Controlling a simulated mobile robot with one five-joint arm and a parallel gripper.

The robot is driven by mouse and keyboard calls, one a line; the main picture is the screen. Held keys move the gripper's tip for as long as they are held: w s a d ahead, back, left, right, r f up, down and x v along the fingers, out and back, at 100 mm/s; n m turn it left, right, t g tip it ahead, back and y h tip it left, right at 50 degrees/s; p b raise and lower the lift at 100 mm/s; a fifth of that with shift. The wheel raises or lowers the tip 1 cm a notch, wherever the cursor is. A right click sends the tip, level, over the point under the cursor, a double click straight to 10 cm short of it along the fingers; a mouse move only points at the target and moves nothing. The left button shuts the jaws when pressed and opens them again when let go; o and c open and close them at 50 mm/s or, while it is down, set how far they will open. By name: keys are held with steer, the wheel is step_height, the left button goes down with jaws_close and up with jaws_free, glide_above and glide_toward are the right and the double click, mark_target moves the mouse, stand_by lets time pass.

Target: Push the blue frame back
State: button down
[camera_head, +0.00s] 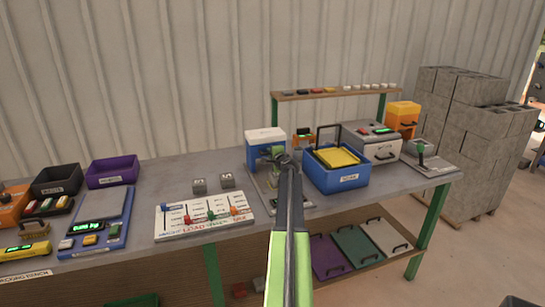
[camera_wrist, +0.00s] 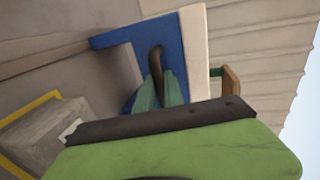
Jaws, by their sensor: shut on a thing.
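The blue frame (camera_head: 254,157) belongs to a press with a white top (camera_head: 264,134) and stands on the workbench, left of the blue bin. In the wrist view the blue frame (camera_wrist: 182,48) fills the upper middle, with its white top (camera_wrist: 194,22) along the right side. My gripper (camera_head: 281,156) is in front of the frame. In the wrist view my gripper (camera_wrist: 158,88) has its teal fingers closed around a dark, slightly curved handle (camera_wrist: 155,58) in front of the blue. My arm hides part of the press and its base plate in the head view.
A blue bin (camera_head: 336,181) with yellow content stands close to the right of my arm. A white slider panel (camera_head: 204,216) and two small grey cubes lie to the left. A grey machine (camera_head: 370,142) stands farther right. Bare benchtop shows behind the cubes.

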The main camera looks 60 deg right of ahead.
steer(key=shift+d+r, duration=0.1)
steer(key=shift+d, duration=0.05)
steer(key=c, duration=1.7)
jaws_free()
steer(key=p+v, duration=0.3)
steer(key=v, duration=1.4)
steer(key=shift+s+p, duration=0.15)
steer(key=shift+p, duration=0.2)
